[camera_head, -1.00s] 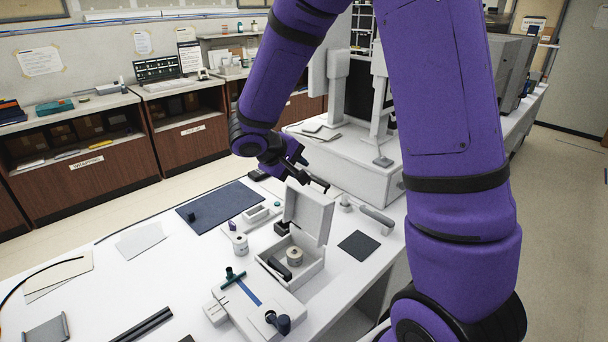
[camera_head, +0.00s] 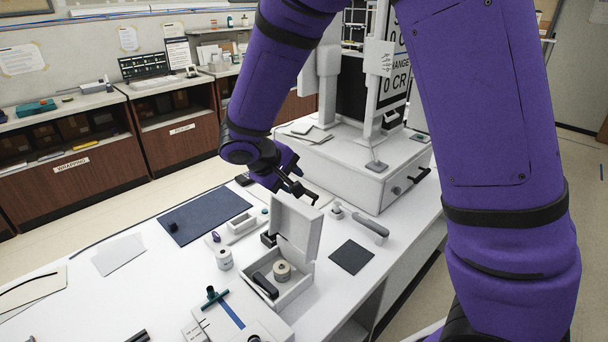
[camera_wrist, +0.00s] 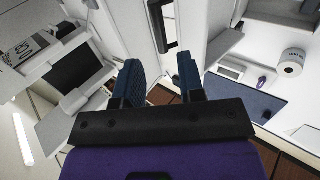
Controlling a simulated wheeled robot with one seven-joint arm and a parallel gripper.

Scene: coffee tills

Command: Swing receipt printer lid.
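The receipt printer (camera_head: 305,278) is an open white box on the white counter, with a paper roll (camera_head: 282,270) and a black part inside. Its lid (camera_head: 297,228) stands raised, roughly upright, at the box's back. My gripper (camera_head: 307,197) is just behind and above the lid's top edge in the head view. Whether it touches the lid cannot be told. In the wrist view, the two blue-padded fingers of my gripper (camera_wrist: 160,78) are apart, with nothing clearly held between them. White panels lie beyond the fingers; which one is the lid is unclear.
The white cash drawer unit (camera_head: 362,178) with the till screen stands behind the printer. A grey handset (camera_head: 372,227) and dark pad (camera_head: 351,257) lie to the right. A white roll (camera_head: 224,260), small tray (camera_head: 241,223) and blue mat (camera_head: 212,213) are to the left.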

